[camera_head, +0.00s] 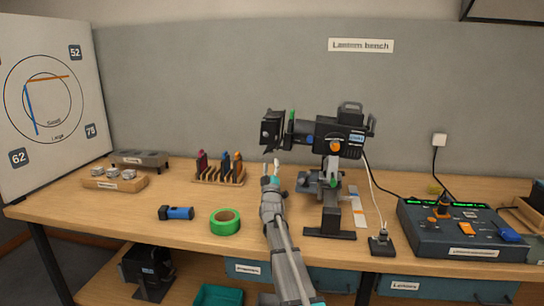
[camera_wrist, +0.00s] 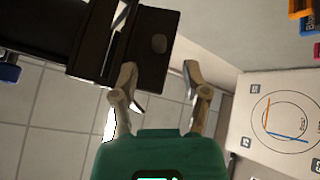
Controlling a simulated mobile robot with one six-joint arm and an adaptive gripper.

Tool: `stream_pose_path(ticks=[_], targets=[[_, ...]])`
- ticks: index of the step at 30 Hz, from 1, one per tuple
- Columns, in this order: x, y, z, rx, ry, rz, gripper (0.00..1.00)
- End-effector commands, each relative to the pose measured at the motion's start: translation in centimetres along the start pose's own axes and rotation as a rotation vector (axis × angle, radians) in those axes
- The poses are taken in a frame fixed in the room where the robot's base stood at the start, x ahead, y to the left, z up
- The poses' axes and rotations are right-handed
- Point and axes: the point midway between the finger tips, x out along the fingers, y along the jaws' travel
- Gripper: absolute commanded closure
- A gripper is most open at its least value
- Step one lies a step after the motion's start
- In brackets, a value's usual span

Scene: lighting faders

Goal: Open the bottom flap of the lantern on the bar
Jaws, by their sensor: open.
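The black lantern (camera_head: 338,138) is held on an upright stand on the bench in the head view, its front facing left. Dark flaps (camera_head: 271,130) are at its front end. My gripper (camera_head: 271,164) is open just below these flaps. In the wrist view, a dark flat plate with a round knob-like spot (camera_wrist: 158,45) lies ahead of my open gripper (camera_wrist: 160,68), partly between and beyond the fingertips. The left finger overlaps the plate's edge; I cannot tell whether it touches. Which flap this plate is cannot be told for certain.
A blue flashlight (camera_head: 176,213) and green tape roll (camera_head: 225,221) lie left of my arm. A fader desk (camera_head: 462,232) stands at right. A rack (camera_head: 218,172) of coloured items stands behind at left. Another black lantern (camera_head: 148,268) sits on the lower shelf.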

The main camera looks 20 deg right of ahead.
Motion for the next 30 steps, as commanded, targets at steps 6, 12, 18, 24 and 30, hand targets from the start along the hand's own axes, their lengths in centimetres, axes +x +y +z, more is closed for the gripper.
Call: stream_pose_path(ticks=[6, 12, 18, 24, 30], targets=[[3.0, 0.1, -0.2, -0.001, 0.0, 0.0, 0.41], [4.5, 0.1, -0.1, -0.001, 0.0, 0.0, 0.41], [4.9, 0.1, 0.0, -0.002, 0.0, 0.0, 0.41], [4.9, 0.1, 0.0, -0.002, 0.0, 0.0, 0.41], [4.9, 0.2, 0.1, -0.002, -0.001, 0.001, 0.63]])
